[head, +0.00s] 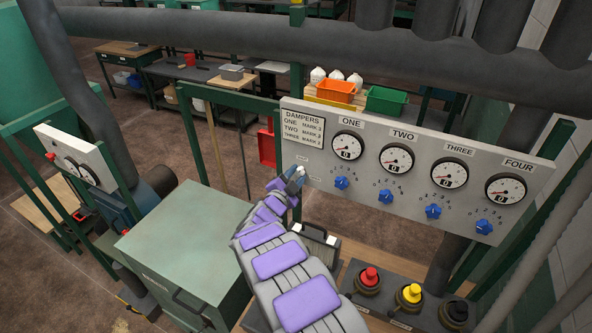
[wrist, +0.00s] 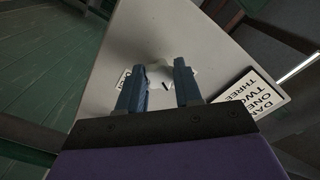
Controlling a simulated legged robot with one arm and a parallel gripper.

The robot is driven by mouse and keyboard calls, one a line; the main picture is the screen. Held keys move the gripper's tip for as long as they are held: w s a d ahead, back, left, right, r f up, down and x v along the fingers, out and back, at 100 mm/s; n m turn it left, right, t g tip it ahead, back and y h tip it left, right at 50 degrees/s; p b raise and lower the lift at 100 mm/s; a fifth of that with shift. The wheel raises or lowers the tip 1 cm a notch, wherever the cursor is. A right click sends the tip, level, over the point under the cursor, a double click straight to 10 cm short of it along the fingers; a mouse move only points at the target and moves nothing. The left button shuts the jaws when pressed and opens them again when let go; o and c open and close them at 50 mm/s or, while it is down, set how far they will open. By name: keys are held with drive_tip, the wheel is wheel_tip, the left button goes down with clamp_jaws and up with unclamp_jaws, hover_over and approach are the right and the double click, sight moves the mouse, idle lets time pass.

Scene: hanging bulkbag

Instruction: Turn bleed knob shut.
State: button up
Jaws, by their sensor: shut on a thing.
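A pale panel (head: 415,215) carries dials and blue knobs in the head view. A small pale bleed knob (head: 301,170) sits at its left end, mostly hidden by my gripper (head: 297,177). In the wrist view, my gripper (wrist: 160,88) has its two blue-grey fingers on either side of the pale knob (wrist: 158,72) and is shut on it. A small dark mark shows between the fingertips.
A dampers card (head: 303,128) is above the knob. Four-dial row with blue knobs (head: 342,183) runs to the right. Red (head: 370,277), yellow (head: 411,293) and black knobs stand below. A green cabinet (head: 185,250) is at left; a thick grey pipe (head: 200,30) crosses above.

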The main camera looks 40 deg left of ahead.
drive_tip(key=n+p, duration=0.1)
drive_tip(key=n, duration=0.1)
drive_tip(key=n+p, duration=0.2)
drive_tip(key=n, duration=0.1)
drive_tip(key=shift+s+f, duration=0.1)
drive_tip(key=shift+f, duration=0.3)
drive_tip(key=shift+n, duration=0.4)
drive_tip(key=o, duration=1)
drive_tip(key=shift+a, duration=0.15)
drive_tip(key=shift+o, duration=0.2)
drive_tip(key=shift+r, duration=0.15)
drive_tip(key=shift+s+d, duration=0.15)
drive_tip(key=shift+d, duration=0.1)
drive_tip(key=s+d+b, duration=0.2)
drive_tip(key=s+d, duration=0.1)
drive_tip(key=s, duration=1.3)
drive_tip(key=shift+s+b, duration=0.3)
drive_tip(key=shift+b, duration=0.1)
drive_tip(key=shift+a, duration=0.1)
